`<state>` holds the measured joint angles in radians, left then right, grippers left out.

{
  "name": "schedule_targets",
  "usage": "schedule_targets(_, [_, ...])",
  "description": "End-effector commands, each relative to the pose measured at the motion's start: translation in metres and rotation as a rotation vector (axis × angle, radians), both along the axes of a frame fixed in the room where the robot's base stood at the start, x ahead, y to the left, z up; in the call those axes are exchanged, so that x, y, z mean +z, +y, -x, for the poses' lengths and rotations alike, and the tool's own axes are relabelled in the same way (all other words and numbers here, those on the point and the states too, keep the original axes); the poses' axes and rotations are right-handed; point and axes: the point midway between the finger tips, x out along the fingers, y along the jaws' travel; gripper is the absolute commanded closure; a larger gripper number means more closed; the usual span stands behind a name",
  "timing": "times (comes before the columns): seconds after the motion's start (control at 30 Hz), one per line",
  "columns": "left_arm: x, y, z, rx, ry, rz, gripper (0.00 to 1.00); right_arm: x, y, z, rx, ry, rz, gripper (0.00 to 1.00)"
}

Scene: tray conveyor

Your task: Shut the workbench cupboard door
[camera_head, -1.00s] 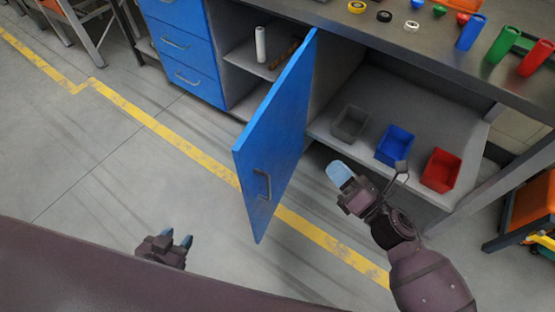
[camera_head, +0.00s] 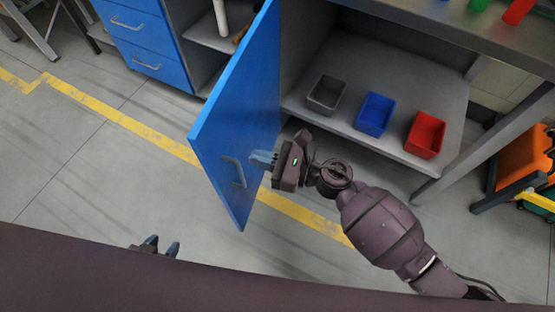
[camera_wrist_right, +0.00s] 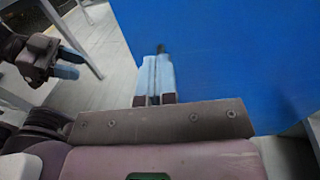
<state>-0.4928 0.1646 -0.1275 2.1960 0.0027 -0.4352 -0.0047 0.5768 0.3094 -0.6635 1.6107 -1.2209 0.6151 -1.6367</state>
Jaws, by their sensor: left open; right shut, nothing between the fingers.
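The blue cupboard door (camera_head: 240,115) stands wide open in the head view, swung out from the workbench, with a grey bar handle (camera_head: 233,171) near its lower free edge. My right gripper (camera_head: 258,160) is shut and empty, at the face of the door on the right of it, close to the handle. In the right wrist view its closed fingers (camera_wrist_right: 156,75) lie in front of the blue door (camera_wrist_right: 220,60); I cannot tell whether they touch it. My left gripper (camera_head: 162,246) is open and low at the left, well away from the door.
A grey bin (camera_head: 326,95), a blue bin (camera_head: 374,114) and a red bin (camera_head: 425,135) stand on the lower shelf right of the door. The floor left of the door is clear.

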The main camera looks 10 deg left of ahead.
Motion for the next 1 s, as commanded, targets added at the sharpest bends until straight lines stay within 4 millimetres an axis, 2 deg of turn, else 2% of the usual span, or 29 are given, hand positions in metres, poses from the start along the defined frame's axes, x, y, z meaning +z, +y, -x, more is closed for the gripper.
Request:
schedule_targets(0.2, [-0.003,0.0,0.002,-0.003,0.004,-0.003,0.57,0.0,0.038,-0.005,0.001,0.002,-0.001,1.0])
schedule_targets(0.4, [-0.003,-0.001,0.001,-0.005,0.003,-0.005,0.57,-0.001,0.061,-0.009,0.0,0.003,-0.001,1.0])
schedule_targets(0.6, [-0.002,-0.001,-0.001,-0.008,-0.002,-0.005,0.57,-0.001,0.07,-0.01,0.0,0.002,0.001,1.0])
schedule_targets(1.0, [-0.001,-0.001,-0.002,-0.009,-0.005,-0.006,0.57,0.0,0.07,-0.01,-0.002,0.002,0.0,1.0])
